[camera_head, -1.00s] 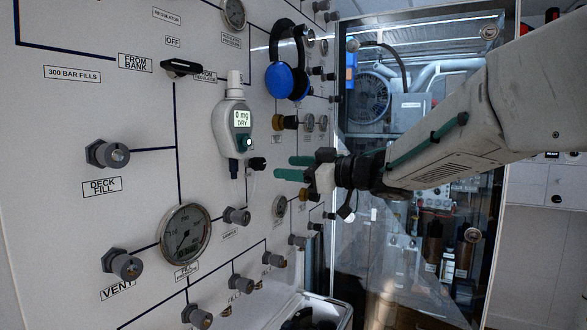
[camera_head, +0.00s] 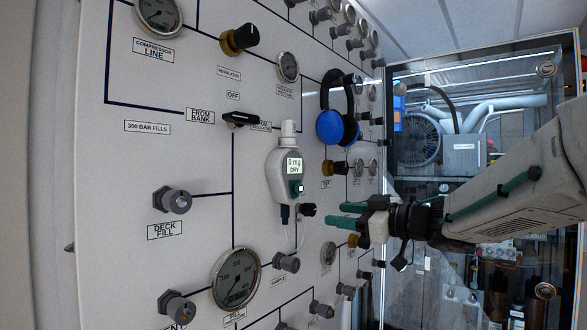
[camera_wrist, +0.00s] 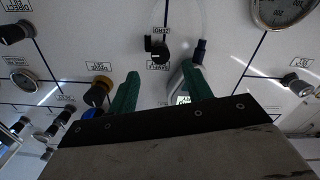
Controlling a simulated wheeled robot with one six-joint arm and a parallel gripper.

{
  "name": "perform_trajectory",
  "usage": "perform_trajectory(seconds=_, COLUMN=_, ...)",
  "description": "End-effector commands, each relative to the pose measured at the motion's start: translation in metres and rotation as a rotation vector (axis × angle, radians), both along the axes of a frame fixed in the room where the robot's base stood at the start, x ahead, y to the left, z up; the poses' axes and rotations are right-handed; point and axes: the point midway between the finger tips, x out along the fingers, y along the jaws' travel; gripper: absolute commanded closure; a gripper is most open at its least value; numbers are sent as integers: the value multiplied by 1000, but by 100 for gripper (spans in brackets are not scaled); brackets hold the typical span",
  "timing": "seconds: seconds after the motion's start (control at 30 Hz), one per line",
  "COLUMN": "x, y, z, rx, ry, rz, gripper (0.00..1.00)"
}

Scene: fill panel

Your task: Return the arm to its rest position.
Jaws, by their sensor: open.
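My gripper (camera_head: 346,215) is in the head view at the right of the middle, with its green fingers pointing left toward the white panel. The fingers are apart with nothing between them. In the wrist view my gripper (camera_wrist: 160,92) shows two green fingers spread in front of the panel, with a small black knob (camera_wrist: 159,52) seen beyond the gap. My arm (camera_head: 500,195) reaches in from the right edge. Whether the fingertips touch the panel cannot be told.
The panel (camera_head: 130,90) carries several knobs, valves and gauges, including a large gauge (camera_head: 236,278). A glass-fronted cabinet (camera_head: 470,130) stands behind my arm.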

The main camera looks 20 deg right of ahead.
Motion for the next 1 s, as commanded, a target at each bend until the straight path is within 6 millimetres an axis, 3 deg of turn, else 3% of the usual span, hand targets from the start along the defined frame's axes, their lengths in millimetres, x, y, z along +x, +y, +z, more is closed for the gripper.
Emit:
perform_trajectory(seconds=0.27, x=6, y=-9, z=-4, rx=-46, ry=-8, rz=-51, gripper=50)
perform_trajectory(seconds=0.37, x=20, y=-36, z=-13, rx=-89, ry=6, rz=-201, gripper=50)
perform_trajectory(seconds=0.43, x=27, y=-65, z=-26, rx=-118, ry=40, rz=-355, gripper=50)
perform_trajectory(seconds=0.57, x=18, y=-115, z=-52, rx=-166, ry=154, rz=-649, gripper=50)
perform_trajectory(seconds=0.7, x=-19, y=-146, z=-89, rx=-202, ry=358, rz=-896, gripper=50)
perform_trajectory(seconds=0.8, x=-58, y=-152, z=-121, rx=-217, ry=548, rz=-1017, gripper=50)
perform_trajectory(seconds=0.9, x=-107, y=-140, z=-155, rx=-224, ry=772, rz=-1081, gripper=50)
perform_trajectory(seconds=1.0, x=-162, y=-113, z=-186, rx=-228, ry=1015, rz=-1077, gripper=50)
